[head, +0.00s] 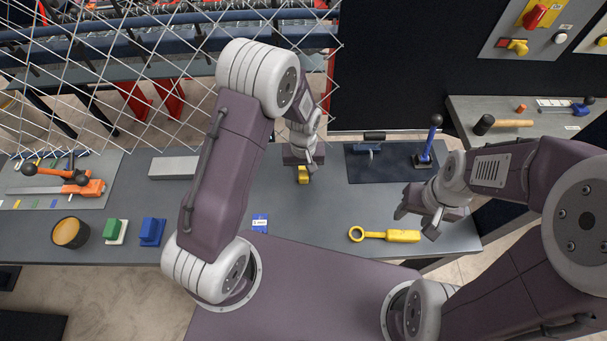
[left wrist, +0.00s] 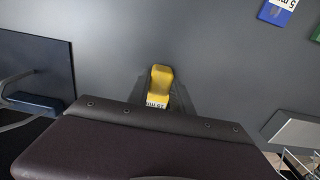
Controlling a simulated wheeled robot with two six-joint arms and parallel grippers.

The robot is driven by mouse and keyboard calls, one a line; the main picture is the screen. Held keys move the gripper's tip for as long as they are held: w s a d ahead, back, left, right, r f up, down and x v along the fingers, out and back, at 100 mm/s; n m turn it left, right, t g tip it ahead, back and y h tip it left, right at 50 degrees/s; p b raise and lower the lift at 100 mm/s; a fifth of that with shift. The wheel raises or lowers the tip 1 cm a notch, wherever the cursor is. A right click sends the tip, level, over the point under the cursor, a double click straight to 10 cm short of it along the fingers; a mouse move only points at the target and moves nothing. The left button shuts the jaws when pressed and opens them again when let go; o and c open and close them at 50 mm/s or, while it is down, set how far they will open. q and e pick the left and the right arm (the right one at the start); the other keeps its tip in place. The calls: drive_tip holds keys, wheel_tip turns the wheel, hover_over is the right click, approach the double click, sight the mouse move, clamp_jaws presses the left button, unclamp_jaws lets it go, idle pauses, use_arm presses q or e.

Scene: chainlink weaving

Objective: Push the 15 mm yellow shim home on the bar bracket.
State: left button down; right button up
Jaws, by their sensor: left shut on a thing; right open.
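My left gripper (head: 303,163) is shut on the yellow shim (head: 303,175), over the middle of the grey bench. The shim also shows in the left wrist view (left wrist: 160,80), sticking out from the gripper, with a white label partly covered. I cannot tell whether it touches the bench. A blue fixture with a dark bar (head: 368,148), which looks like the bar bracket, stands on the black mat to the right, apart from the shim. A blue part (left wrist: 35,103) shows on the mat in the left wrist view. My right gripper (head: 430,215) is open and empty near the bench's right end.
A yellow ring-ended tool (head: 385,236) lies near the front edge. A blue-handled lever (head: 427,145) stands on the black mat (head: 390,175). A blue labelled piece (head: 261,223) and a grey block (head: 172,167) lie to the left. The chainlink mesh (head: 150,70) hangs behind.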

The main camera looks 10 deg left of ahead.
use_arm(q)
drive_tip(key=shift+w, duration=0.25)
drive_tip(key=c, duration=1.1)
unclamp_jaws()
drive_tip(key=shift+o, duration=0.2)
wheel_tip(320, 180, up, 9)
drive_tip(key=shift+b, duration=0.55)
